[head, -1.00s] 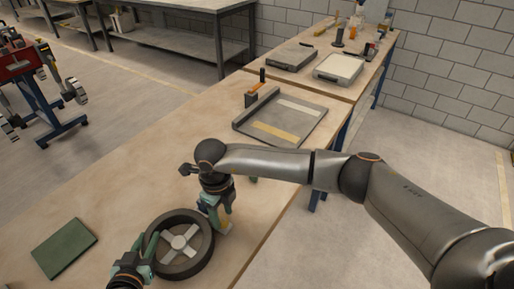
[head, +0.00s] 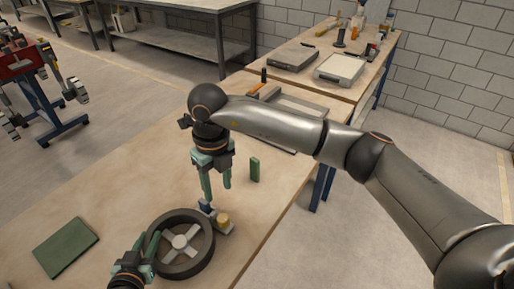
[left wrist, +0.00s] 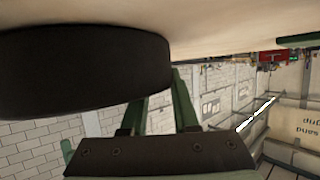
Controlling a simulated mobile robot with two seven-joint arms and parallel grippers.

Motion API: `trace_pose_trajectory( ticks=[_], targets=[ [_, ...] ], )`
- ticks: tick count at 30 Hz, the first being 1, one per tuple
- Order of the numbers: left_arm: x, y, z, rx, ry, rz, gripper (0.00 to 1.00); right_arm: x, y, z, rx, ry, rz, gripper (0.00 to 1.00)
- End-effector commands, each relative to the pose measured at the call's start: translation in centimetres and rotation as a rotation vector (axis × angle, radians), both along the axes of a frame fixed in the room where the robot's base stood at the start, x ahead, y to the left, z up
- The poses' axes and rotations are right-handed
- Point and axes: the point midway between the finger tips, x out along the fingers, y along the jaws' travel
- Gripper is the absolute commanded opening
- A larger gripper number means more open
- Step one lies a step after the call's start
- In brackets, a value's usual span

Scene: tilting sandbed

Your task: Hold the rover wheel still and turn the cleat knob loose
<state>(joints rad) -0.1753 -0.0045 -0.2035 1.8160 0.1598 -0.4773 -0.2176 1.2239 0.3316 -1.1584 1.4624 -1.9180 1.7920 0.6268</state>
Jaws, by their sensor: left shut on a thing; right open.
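The rover wheel (head: 208,243), a dark ring with pale spokes, lies flat near the table's front. My left gripper (head: 148,241) is shut on its left rim. In the left wrist view the dark wheel (left wrist: 80,70) fills the upper left, beside the green fingers (left wrist: 160,103).
A small green block (head: 255,170) stands upright right of my right gripper. A green mat (head: 65,247) lies on the left. A grey tray (head: 300,103) is partly hidden behind my right arm. The table between mat and wheel is clear.

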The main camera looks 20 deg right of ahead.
Motion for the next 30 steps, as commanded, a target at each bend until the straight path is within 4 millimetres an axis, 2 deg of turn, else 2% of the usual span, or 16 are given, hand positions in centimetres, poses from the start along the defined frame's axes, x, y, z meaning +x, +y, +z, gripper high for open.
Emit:
trace_pose_trajectory(
  ticks=[14, 30],
  targets=[
    [-0.2, -0.2, -0.4, -0.001, 0.01, -0.004, 0.0, -0.1, -1.2, -1.4, 0.149, -0.029, 0.472, 0.52],
    [-0.2, -0.2, -0.3, -0.002, 0.009, -0.003, 0.0, 0.0, -3.3, -2.5, 0.263, -0.166, 0.978, 0.52]
  ],
)
